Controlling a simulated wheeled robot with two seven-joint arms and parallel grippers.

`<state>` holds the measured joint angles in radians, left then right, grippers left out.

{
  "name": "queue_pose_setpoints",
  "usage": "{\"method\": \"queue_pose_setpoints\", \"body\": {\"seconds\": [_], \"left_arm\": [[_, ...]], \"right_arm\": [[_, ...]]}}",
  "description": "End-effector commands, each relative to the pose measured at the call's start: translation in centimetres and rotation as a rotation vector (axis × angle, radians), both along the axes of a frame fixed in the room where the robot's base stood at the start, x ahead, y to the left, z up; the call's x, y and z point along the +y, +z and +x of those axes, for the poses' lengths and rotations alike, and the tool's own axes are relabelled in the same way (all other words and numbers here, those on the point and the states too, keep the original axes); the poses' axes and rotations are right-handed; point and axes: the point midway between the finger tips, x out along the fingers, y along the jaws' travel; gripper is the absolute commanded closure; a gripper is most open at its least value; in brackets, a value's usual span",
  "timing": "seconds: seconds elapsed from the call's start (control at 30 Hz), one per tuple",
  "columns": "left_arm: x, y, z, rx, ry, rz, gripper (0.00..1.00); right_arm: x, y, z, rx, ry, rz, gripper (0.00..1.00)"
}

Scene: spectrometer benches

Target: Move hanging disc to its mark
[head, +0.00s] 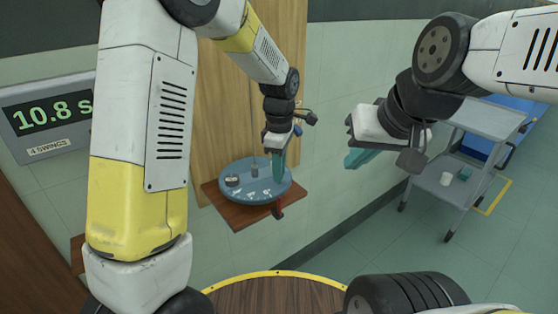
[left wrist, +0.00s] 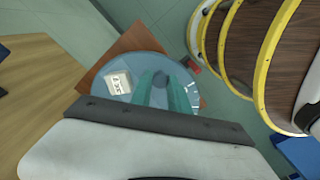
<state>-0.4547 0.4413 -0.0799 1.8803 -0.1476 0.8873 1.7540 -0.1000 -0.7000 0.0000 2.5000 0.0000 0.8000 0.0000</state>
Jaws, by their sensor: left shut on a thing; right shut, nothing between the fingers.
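The hanging disc (head: 243,190) is a flat blue-grey round plate with white markings and a short grey post near its middle. It sits in front of the wooden wall panel, above a brown board. It also shows in the left wrist view (left wrist: 140,68). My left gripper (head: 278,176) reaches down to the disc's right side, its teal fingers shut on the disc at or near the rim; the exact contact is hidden. The fingers also show over the disc in the left wrist view (left wrist: 166,92). A red piece (head: 278,209) stands at the board's front right edge. My right gripper (head: 356,158) is shut and empty, apart to the right.
A brown board (head: 237,220) lies under the disc. A display (head: 50,116) reading 10.8 s stands at left, labelled 4 SWINGS. A grey trolley (head: 440,185) with small items stands at right. A yellow-edged round wooden top (head: 275,295) is in front. Floor between is clear.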

Motion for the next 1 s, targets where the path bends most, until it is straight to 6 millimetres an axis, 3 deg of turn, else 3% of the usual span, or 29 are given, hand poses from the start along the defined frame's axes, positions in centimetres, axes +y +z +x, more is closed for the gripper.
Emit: {"method": "queue_pose_setpoints", "body": {"seconds": [0.47, 0.7, 0.97, 1.0], "left_arm": [[0.0, 0.1, 0.1, -0.003, 0.000, -0.001, 1.00], [-0.5, 0.1, 1.1, -0.004, 0.130, -0.001, 1.00], [-0.4, 0.1, 1.1, -0.004, 0.140, -0.002, 1.00], [-0.4, 0.1, 1.1, -0.004, 0.139, -0.002, 0.71]], "right_arm": [[0.0, 0.0, 0.0, 0.000, 0.000, 0.000, 1.00], [0.0, 0.0, 0.0, 0.000, 0.000, 0.000, 1.00], [0.0, 0.0, 0.0, 0.000, 0.000, 0.000, 1.00], [0.0, 0.0, 0.0, 0.000, 0.000, 0.000, 1.00]]}}
